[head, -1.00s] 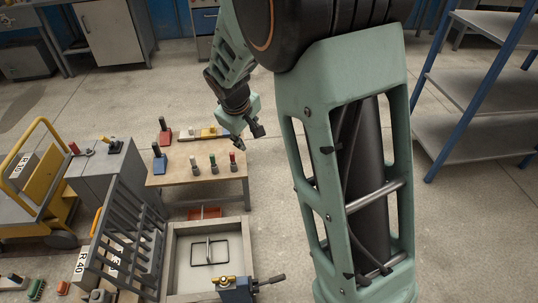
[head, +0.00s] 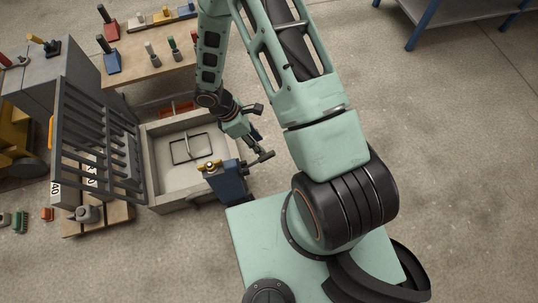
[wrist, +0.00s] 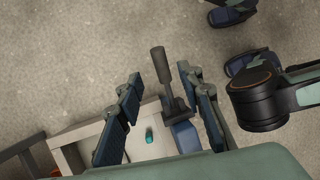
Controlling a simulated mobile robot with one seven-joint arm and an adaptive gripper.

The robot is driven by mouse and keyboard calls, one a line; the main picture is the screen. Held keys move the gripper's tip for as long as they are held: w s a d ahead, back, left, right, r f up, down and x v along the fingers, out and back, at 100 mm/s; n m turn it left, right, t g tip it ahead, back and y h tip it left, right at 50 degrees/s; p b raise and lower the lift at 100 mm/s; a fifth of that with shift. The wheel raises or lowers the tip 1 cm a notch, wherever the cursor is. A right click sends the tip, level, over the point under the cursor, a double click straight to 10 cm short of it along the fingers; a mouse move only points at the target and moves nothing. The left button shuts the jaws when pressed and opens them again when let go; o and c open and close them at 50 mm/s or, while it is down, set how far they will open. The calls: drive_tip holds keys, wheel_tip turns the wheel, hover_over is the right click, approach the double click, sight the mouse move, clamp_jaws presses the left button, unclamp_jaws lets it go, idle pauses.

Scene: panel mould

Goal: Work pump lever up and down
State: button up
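The pump is a blue box (head: 226,182) with a brass-coloured top at the near right corner of the mould in the head view. Its dark lever (head: 258,160) sticks out to the right, slightly raised. My gripper (head: 258,147) hangs just above the lever's outer end. In the wrist view my gripper (wrist: 161,76) is open, its two fingers well apart. The lever's dark grip (wrist: 159,66) shows between them, with a visible gap on both sides. The blue pump body (wrist: 186,136) shows below, partly covered by the right finger.
The grey mould (head: 160,196) has a wire frame (head: 190,150) inside. A dark barred rack (head: 95,135) stands at its left. A wooden table (head: 150,59) with several coloured-handled tools is behind. Open floor (head: 470,170) lies to the right.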

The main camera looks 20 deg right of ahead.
sight(268, 153)
drive_tip(key=b+x, duration=0.2)
drive_tip(key=x, duration=0.7)
drive_tip(key=shift+d+f, duration=0.15)
clamp_jaws()
